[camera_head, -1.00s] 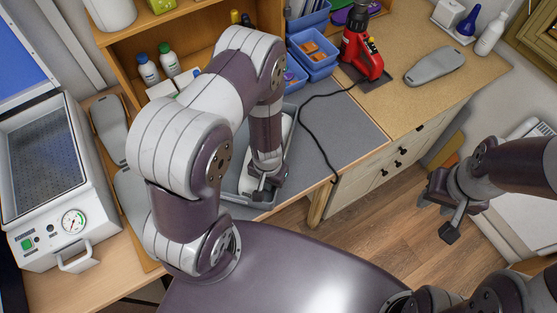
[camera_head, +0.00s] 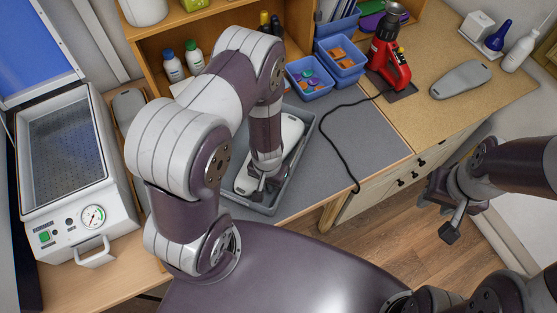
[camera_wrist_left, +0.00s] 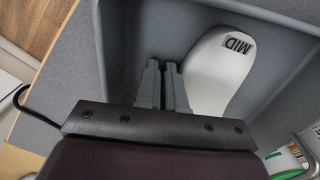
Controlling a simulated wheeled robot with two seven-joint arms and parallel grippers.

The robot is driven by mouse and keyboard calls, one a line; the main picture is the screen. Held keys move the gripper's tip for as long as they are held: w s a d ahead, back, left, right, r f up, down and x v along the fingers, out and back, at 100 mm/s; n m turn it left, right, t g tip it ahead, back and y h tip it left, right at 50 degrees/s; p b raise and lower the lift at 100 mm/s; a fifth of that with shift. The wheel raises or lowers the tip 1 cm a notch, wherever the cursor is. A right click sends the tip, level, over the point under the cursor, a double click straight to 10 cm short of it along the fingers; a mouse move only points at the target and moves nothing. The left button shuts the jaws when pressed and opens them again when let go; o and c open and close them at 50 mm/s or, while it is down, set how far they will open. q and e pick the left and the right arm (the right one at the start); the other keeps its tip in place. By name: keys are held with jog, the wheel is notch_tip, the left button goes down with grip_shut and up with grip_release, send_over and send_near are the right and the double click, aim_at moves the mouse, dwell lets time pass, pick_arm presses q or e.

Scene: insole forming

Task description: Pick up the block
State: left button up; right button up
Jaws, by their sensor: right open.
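A white, insole-shaped block (camera_head: 291,132) lies in a grey tray (camera_head: 312,124) on the workbench. In the left wrist view the block (camera_wrist_left: 222,75) carries the label "MID". My left gripper (camera_head: 262,190) hangs over the tray. In the left wrist view its two grey fingers (camera_wrist_left: 161,65) are close together, beside the block's left edge, with nothing visible between them. The lower end of the block is hidden behind the gripper body. My right gripper (camera_head: 438,212) is open and empty above the floor at the right, away from the bench.
A white machine with a gauge (camera_head: 72,225) stands at the left. Blue bins (camera_head: 341,68) and a red tool (camera_head: 389,62) with a black cable stand behind the tray. A grey insole shape (camera_head: 461,79) lies on the right-hand top. The grey mat (camera_head: 365,135) has free room.

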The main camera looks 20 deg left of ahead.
pick_arm(q)
jog(key=o, duration=1.5)
jog(key=shift+w+d, duration=0.15)
jog(key=shift+d, duration=0.1)
jog(key=shift+o, duration=0.3)
jog(key=shift+a, duration=0.1)
jog(key=shift+r, duration=0.1)
